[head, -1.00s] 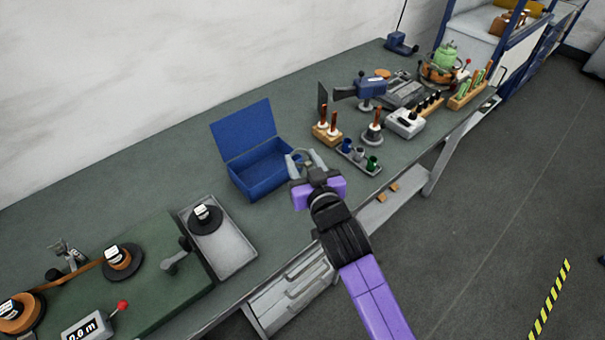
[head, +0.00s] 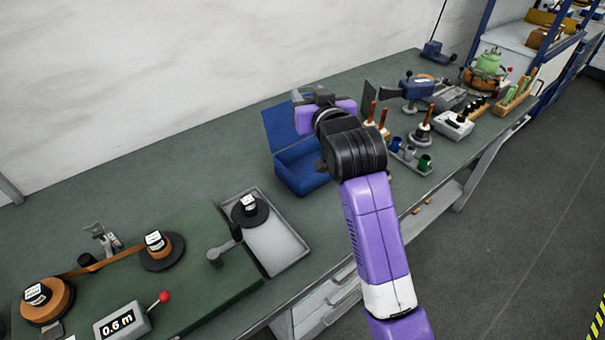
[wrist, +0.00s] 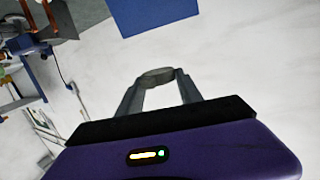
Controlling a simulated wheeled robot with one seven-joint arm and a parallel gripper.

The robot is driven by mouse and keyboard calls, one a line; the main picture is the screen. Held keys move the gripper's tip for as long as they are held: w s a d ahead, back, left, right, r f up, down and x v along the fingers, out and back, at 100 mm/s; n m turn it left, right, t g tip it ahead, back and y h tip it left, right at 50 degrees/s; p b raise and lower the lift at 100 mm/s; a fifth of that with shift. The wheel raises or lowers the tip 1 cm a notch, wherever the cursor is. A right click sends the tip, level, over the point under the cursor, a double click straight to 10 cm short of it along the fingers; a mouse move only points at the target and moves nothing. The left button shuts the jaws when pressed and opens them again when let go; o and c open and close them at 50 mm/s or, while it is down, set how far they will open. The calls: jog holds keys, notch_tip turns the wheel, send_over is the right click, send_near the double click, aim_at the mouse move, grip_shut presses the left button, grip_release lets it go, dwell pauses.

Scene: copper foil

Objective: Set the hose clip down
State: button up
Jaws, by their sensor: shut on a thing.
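The hose clip (wrist: 157,75) is a small grey ring-like piece held between my fingertips in the wrist view. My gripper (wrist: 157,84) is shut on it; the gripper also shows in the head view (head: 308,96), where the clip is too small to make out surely. There my gripper appears in front of the raised lid of the blue box (head: 295,180), near its top edge. The clip looks held up, clear of the bench. My arm hides part of the open box and the bench to its right.
The green-grey bench (head: 140,190) has bare room left of the box, towards the wall. A grey tray (head: 285,250) with a black spool stands in front of the box. Handled tools (head: 372,115) and small cups (head: 424,162) stand right of it.

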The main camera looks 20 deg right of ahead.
notch_tip(320, 180, down, 20)
jog(key=shift+r+p, duration=0.1)
jog(key=shift+p, duration=0.35)
jog(key=shift+f, duration=0.2)
jog(key=shift+f+b, duration=0.4)
jog(key=shift+b, duration=0.05)
jog(key=shift+f, duration=0.2)
jog(key=o, duration=1.3)
jog(key=shift+f, duration=0.1)
